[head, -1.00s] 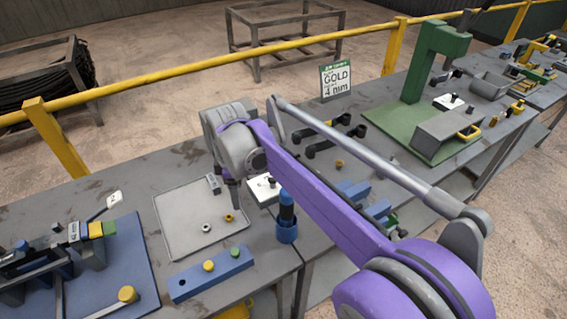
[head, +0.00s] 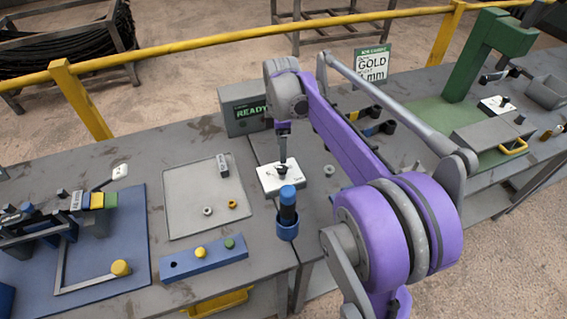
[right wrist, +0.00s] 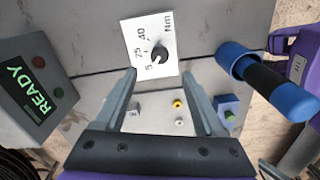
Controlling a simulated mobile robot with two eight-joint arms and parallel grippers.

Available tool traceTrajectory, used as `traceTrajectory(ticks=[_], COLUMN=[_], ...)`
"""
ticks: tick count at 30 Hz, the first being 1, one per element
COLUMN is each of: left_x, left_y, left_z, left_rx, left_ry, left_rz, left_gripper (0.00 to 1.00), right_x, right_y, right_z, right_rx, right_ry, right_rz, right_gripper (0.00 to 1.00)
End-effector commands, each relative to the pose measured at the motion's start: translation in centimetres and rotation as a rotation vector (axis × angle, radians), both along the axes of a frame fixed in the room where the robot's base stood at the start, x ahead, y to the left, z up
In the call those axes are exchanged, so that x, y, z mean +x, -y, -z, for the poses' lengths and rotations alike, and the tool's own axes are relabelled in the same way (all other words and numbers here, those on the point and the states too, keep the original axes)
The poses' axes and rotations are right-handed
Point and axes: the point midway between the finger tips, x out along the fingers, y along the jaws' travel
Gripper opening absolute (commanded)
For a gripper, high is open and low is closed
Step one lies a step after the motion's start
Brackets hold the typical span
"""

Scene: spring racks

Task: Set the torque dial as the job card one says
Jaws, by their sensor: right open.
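The torque dial is a white plate (head: 274,185) with a black knob (head: 282,169) on the bench. In the right wrist view the plate (right wrist: 137,40) reads 5, 25, 40 and Nm around the knob (right wrist: 157,55); where the knob points is too small to tell. My right gripper (head: 283,158) is over the dial in the head view. In the right wrist view it (right wrist: 158,76) is open and empty, with the knob ahead between its fingertips, apart from both.
A blue cylinder tool in a holder (head: 287,228) stands close in front of the dial. A box reading READY (head: 240,117) is behind. A grey tray (head: 168,200) with small rings and a blue block with yellow and green knobs (head: 185,262) lie to the left.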

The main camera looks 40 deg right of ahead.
Motion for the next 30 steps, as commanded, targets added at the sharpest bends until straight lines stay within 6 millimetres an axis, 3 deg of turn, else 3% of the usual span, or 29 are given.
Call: traceTrajectory(ticks=[6, 12, 24, 26, 30], left_x=[-0.2, -0.2, -0.2, -0.2, -0.2], left_y=[0.0, 0.0, 0.0, 0.0, 0.0], left_z=[0.4, 0.6, 0.6, 0.6, 0.6], left_rx=[0.000, 0.000, 0.000, 0.000, 0.000], left_ry=[-0.003, -0.004, -0.004, -0.004, -0.004], left_rz=[0.000, 0.000, 0.000, 0.000, 0.000], left_gripper=[0.50, 0.50, 0.50, 0.50, 0.50], right_x=[0.0, 0.0, 0.0, 0.0, 0.0], right_y=[0.0, 0.0, 0.0, 0.0, 0.0], right_z=[4.5, 7.1, 8.0, 8.0, 8.0], right_rx=[0.000, 0.000, 0.000, 0.000, 0.000], right_ry=[0.000, 0.000, 0.000, 0.000, 0.000], right_rz=[0.000, 0.001, 0.001, 0.001, 0.001], right_gripper=[0.71, 0.71, 0.71, 0.64, 0.39])
